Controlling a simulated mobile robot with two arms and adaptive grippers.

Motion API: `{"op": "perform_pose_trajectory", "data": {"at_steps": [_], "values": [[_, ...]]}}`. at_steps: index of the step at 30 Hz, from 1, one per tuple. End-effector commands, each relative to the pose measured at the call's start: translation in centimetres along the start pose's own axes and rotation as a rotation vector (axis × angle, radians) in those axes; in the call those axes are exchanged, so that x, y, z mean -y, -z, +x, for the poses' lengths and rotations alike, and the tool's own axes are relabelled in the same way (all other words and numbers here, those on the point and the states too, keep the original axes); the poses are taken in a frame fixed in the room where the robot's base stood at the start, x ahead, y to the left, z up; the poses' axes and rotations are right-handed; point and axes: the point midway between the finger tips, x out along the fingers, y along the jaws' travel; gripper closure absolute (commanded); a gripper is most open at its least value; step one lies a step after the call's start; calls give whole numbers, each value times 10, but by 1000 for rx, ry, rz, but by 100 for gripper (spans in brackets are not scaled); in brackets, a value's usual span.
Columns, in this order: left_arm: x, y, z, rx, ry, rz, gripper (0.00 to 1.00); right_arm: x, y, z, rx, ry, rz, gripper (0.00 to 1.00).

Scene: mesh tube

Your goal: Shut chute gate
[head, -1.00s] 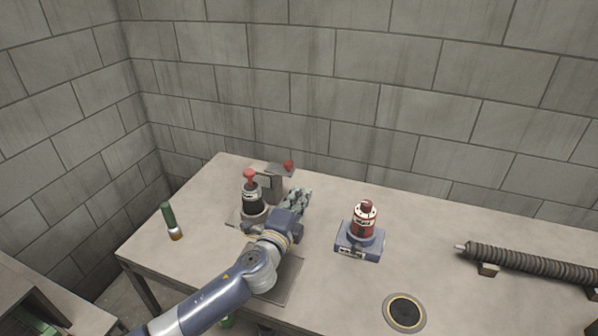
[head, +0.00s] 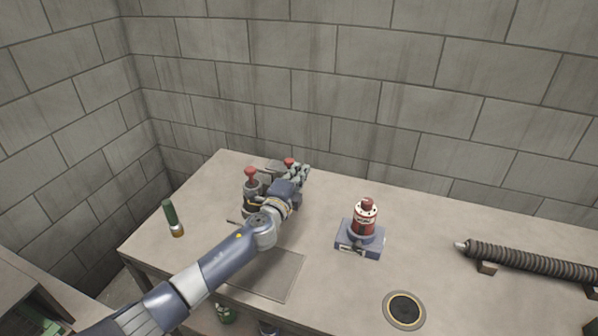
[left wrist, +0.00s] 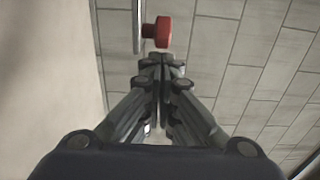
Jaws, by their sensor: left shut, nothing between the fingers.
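A red knob (head: 289,161) sits on a grey fixture (head: 273,168) at the back left of the table. I take this to be the chute gate, though my gripper and wrist hide much of it. In the left wrist view the red knob (left wrist: 160,32) is on a thin metal rod (left wrist: 138,25), just beyond my fingertips. My left gripper (head: 303,173) is shut and empty, close to the right of the knob. Its fingertips (left wrist: 161,60) are pressed together in the wrist view; whether they touch the knob is not clear. My right gripper is out of view.
A red-topped device (head: 251,175) stands just left of my wrist. A green bottle (head: 172,217), a round floor-like port (head: 404,309) and a ribbed tube (head: 530,263) are also on the table.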

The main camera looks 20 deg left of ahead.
Motion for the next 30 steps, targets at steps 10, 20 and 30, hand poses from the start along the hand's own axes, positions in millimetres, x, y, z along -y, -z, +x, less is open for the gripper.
{"op": "perform_pose_trajectory", "data": {"at_steps": [10,20,30], "values": [[-2,-16,0,3,-1,4,100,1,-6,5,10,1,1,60],[0,-59,-1,1,0,2,100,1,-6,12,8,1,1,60],[1,-60,-1,4,1,2,100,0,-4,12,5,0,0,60]]}}
